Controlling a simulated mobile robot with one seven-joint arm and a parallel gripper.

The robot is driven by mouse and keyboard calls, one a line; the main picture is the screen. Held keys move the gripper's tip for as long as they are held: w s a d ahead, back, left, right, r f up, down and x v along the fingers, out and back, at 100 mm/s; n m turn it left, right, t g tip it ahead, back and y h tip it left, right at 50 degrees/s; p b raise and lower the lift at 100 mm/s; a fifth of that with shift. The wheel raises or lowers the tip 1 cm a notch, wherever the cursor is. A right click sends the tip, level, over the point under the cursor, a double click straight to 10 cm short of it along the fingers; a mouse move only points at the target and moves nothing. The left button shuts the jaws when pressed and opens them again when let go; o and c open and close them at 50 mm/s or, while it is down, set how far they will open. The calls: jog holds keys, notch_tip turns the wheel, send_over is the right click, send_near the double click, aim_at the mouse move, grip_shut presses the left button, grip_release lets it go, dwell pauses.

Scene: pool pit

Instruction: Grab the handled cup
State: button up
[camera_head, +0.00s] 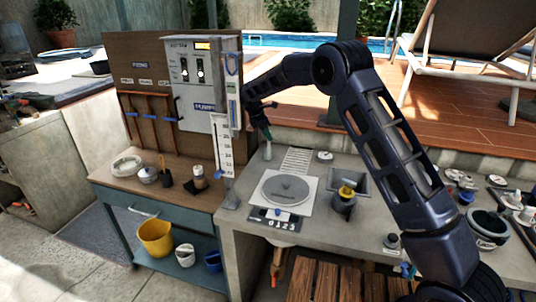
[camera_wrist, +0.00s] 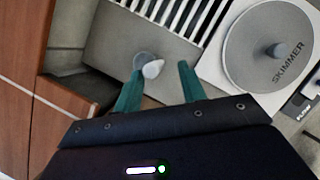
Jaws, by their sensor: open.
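My gripper (camera_head: 262,130) hangs over the back of the stone counter, left of centre in the head view. In the wrist view its two green fingers (camera_wrist: 161,68) are apart with no grip on anything. A small pale grey-and-white object (camera_wrist: 152,69) shows between and just beyond the fingertips; in the head view it stands upright below my gripper (camera_head: 268,152). I cannot make out a handle on it. A dark cup-like container (camera_head: 344,204) with something yellow in it stands further right on the counter. I cannot tell for certain which of these is the handled cup.
A round grey skimmer lid (camera_head: 286,188) on a white plate lies in front of my gripper, beside a slatted grate (camera_head: 297,160). A grey control box (camera_head: 200,85) and an upright scale (camera_head: 225,150) stand close on the left. A dark bowl (camera_head: 487,230) sits at right.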

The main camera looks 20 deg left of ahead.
send_over(270, 155)
jog(key=shift+w+f, duration=0.2)
jog(key=shift+f, duration=0.95)
jog(key=shift+w+f, duration=0.2)
jog(key=shift+f, duration=0.95)
grip_shut()
